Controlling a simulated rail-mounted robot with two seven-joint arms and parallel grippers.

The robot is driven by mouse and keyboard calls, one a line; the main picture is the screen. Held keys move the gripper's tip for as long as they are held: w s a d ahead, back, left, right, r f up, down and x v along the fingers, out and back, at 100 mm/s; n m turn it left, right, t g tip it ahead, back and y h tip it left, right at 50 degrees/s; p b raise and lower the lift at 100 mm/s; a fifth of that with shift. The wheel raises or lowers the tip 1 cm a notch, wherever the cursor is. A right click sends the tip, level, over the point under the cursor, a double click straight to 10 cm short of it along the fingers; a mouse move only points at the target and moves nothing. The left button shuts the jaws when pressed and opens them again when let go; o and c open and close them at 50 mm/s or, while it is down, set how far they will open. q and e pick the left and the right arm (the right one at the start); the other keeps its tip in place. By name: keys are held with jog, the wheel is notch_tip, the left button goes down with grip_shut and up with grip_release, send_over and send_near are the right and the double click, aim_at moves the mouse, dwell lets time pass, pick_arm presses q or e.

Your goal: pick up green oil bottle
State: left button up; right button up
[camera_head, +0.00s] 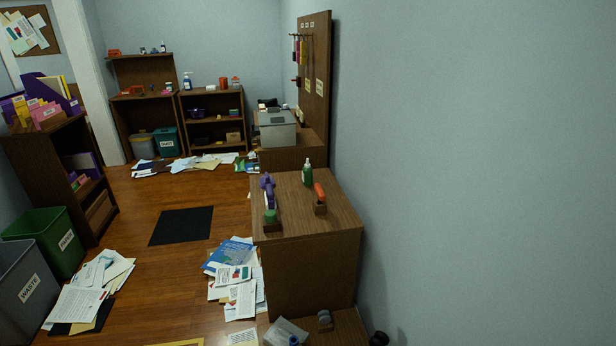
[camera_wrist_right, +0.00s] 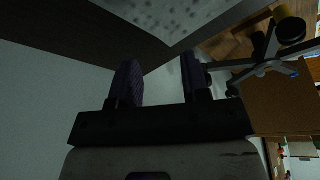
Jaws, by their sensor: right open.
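The green oil bottle (camera_head: 307,174) stands upright on top of the wooden cabinet (camera_head: 337,223), towards its back edge. It has a pale nozzle at its top. My right gripper (camera_wrist_right: 160,78) shows in the right wrist view with its two dark fingers apart and nothing between them. The bottle is not seen in the right wrist view. My left gripper is not in view.
A purple tool (camera_head: 267,185) stands left of the bottle and an orange-handled stamp (camera_head: 320,194) in front of it. A grey machine (camera_head: 277,129) sits behind. Papers (camera_head: 236,278) litter the floor left of the cabinet. A wall (camera_head: 480,170) closes the right side.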

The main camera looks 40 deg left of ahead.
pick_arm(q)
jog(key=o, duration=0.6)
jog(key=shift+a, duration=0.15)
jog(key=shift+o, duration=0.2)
